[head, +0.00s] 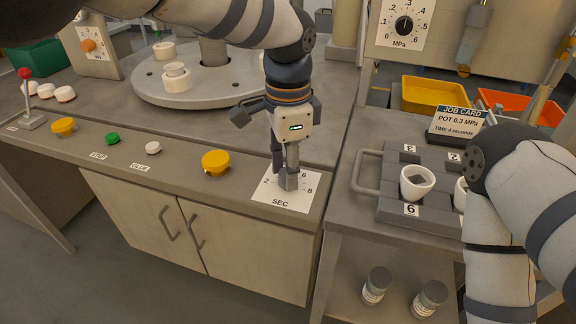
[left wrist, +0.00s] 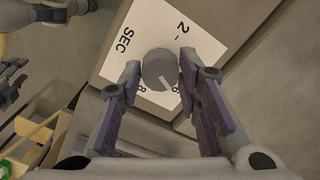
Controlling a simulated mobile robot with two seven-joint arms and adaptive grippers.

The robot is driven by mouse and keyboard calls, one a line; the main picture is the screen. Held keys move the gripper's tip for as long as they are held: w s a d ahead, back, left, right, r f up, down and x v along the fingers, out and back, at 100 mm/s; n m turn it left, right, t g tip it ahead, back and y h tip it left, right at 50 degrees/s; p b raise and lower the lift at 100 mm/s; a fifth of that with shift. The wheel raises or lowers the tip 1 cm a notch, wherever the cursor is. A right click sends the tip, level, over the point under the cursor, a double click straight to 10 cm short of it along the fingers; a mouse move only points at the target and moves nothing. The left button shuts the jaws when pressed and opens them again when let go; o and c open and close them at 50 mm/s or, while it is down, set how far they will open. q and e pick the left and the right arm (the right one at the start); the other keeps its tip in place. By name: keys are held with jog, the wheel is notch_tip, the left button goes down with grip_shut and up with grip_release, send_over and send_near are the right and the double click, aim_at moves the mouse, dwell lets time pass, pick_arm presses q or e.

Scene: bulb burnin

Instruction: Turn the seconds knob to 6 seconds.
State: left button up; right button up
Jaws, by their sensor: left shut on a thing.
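The seconds knob (left wrist: 158,66) is a round grey knob on a white dial plate (head: 297,200) marked SEC, at the front corner of the bench. In the left wrist view its pale pointer line lies between the 6 and the 8, nearer the 6. The 4 is hidden there. My left gripper (head: 284,172) reaches down over the dial from above, and its two fingers sit on either side of the knob, shut on it. In the head view the gripper covers most of the knob. My right arm shows at the right, but its gripper is out of view.
A yellow button (head: 216,162) is left of the dial. A job card (head: 456,124) reading POT 0.3 MPa, TIME 4 seconds stands behind a grey tray (head: 388,208) with white cups. A pressure dial (head: 403,25) is on the upright panel. Yellow (head: 437,95) and orange bins stand behind.

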pick_arm(q)
jog(key=shift+m, duration=0.7)
jog(key=o, duration=1.1)
jog(key=shift+o, duration=0.2)
notch_tip(320, 180, up, 12)
